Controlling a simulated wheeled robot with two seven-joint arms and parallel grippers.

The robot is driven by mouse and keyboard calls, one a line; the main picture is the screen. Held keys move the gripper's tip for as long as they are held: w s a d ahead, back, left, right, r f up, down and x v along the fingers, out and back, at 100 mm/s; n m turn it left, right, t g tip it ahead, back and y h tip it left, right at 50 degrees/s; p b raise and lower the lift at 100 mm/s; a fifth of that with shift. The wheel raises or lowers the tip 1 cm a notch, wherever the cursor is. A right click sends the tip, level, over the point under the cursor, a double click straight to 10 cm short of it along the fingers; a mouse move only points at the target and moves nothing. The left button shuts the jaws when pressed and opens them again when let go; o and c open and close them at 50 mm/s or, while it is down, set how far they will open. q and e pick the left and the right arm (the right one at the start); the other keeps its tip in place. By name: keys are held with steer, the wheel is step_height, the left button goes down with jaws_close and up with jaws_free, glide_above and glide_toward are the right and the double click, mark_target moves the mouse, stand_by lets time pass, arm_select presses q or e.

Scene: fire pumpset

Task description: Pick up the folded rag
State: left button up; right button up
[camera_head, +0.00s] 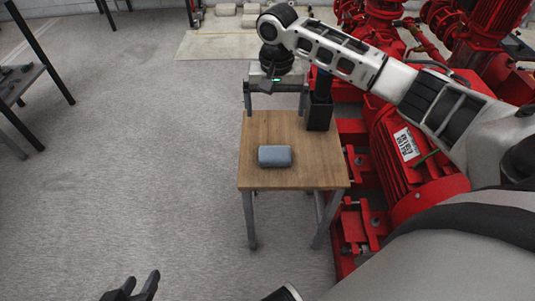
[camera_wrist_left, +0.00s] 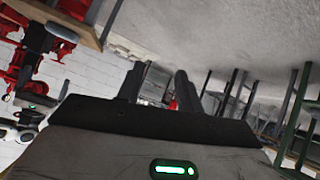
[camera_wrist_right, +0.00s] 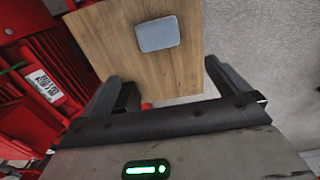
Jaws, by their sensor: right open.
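The folded rag (camera_head: 275,156) is a grey-blue, rounded pad lying flat on a small wooden table (camera_head: 262,178). It also shows in the right wrist view (camera_wrist_right: 158,33), near the top, beyond the fingers. My right gripper (camera_head: 275,103) is over the far edge of the table, beyond the rag and apart from it. Its fingers are spread wide and empty. My left gripper (camera_head: 140,285) is low at the bottom edge of the head view, far from the table. In the left wrist view its two fingers (camera_wrist_left: 160,83) stand apart with nothing between them.
A dark upright box (camera_head: 319,112) stands at the table's far right corner. Red pump machinery (camera_head: 410,165) stands close along the table's right side. The floor left of the table is clear. A dark table (camera_head: 25,85) stands at the far left.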

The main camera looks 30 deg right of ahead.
steer(key=b, duration=0.3)
glide_above(275, 152)
steer(key=f, duration=0.8)
steer(key=shift+w+d+f, duration=0.15)
steer(key=shift+w+f, duration=0.05)
steer(key=shift+f, duration=0.15)
steer(key=f, duration=0.2)
steer(key=f+b, duration=0.1)
steer(key=f, duration=0.1)
steer(key=f+b, duration=0.1)
steer(key=f, duration=0.1)
steer(key=shift+s, duration=0.25)
arm_select(q)
steer(key=d+r+t, duration=0.1)
steer(key=d+r+t+h, duration=0.1)
steer(key=shift+w+r+t+h, duration=0.1)
steer(key=shift+w+t+h, duration=0.15)
steer(key=shift+t+h, duration=0.05)
arm_select(e)
steer(key=c, duration=0.9)
